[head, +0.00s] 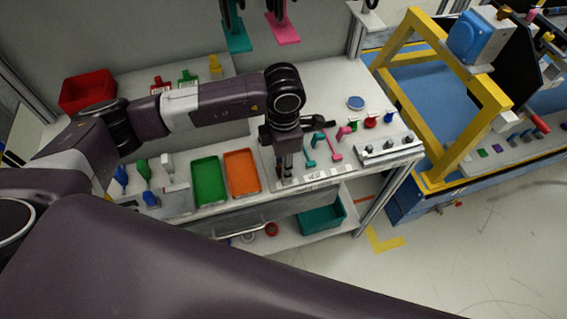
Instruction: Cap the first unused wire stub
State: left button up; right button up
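My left gripper (285,176) points down over the front of a pale panel (268,160) on the workbench, just right of the orange tray. Its fingers look close together, but they are dark and small, so I cannot tell whether they are open or shut or hold anything. A grey strip (405,152) with several small dark upright pieces lies at the bench's right front. I cannot tell whether these are wire stubs, and I cannot make out any cap. My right gripper is out of view.
A green tray (209,182) and an orange tray (241,172) lie left of the gripper. Teal (311,151) and pink (334,150) tools stand close on its right. A red bin (87,92) is at back left. A yellow frame (440,100) stands at right.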

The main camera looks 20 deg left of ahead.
pick_arm(q)
jog(key=shift+o, duration=1)
jog(key=shift+r, duration=0.25)
notch_tip(320, 180, up, 12)
jog(key=shift+f, duration=0.2)
